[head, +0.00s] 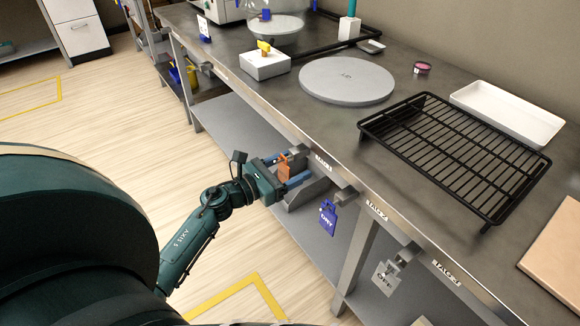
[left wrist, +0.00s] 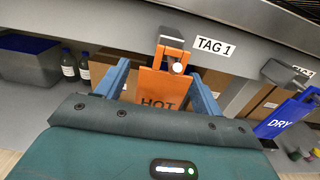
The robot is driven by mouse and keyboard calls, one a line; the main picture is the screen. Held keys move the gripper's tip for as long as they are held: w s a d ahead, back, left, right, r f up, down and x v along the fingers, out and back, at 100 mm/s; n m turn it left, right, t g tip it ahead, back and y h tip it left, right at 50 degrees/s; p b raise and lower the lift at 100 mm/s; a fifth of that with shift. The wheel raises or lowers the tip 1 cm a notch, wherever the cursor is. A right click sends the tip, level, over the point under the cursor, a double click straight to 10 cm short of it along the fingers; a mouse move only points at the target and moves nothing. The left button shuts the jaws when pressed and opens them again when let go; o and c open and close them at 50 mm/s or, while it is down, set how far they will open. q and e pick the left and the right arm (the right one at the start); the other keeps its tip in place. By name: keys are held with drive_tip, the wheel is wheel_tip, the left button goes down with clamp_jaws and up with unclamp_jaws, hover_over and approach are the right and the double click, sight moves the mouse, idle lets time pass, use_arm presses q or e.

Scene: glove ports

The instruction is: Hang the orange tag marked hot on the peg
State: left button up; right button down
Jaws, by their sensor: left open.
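The orange tag marked HOT (left wrist: 158,88) is at the peg (left wrist: 178,67) beside the TAG 1 label. Its loop appears to be around the peg, and the plate hangs below; it also shows in the head view (head: 284,168). My left gripper (head: 297,168) is open at the bench front edge, one blue finger on each side of the tag. In the left wrist view a gap shows between the fingers and the tag. Its lower part is hidden by the gripper body. My right gripper is not in view.
A blue DRY tag (head: 328,216) hangs at the TAG 2 peg and a grey OFF tag (head: 387,277) at the TAG 3 peg, both to the right. A black rack (head: 450,150), a round grey plate (head: 346,80) and a white tray (head: 508,112) are on the bench. A shelf lies below.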

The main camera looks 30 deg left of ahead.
sight(283, 168)
use_arm(q)
drive_tip(key=c, duration=1)
drive_tip(key=shift+r, duration=0.1)
drive_tip(key=shift+c, duration=0.2)
drive_tip(key=shift+r, duration=0.2)
drive_tip(key=shift+s, duration=0.2)
drive_tip(key=shift+s+a, duration=0.3)
drive_tip(key=shift+s, duration=0.25)
drive_tip(key=shift+s, duration=0.2)
drive_tip(key=shift+s+a+r, duration=0.2)
drive_tip(key=shift+s+a, duration=0.1)
drive_tip(key=shift+s, duration=0.3)
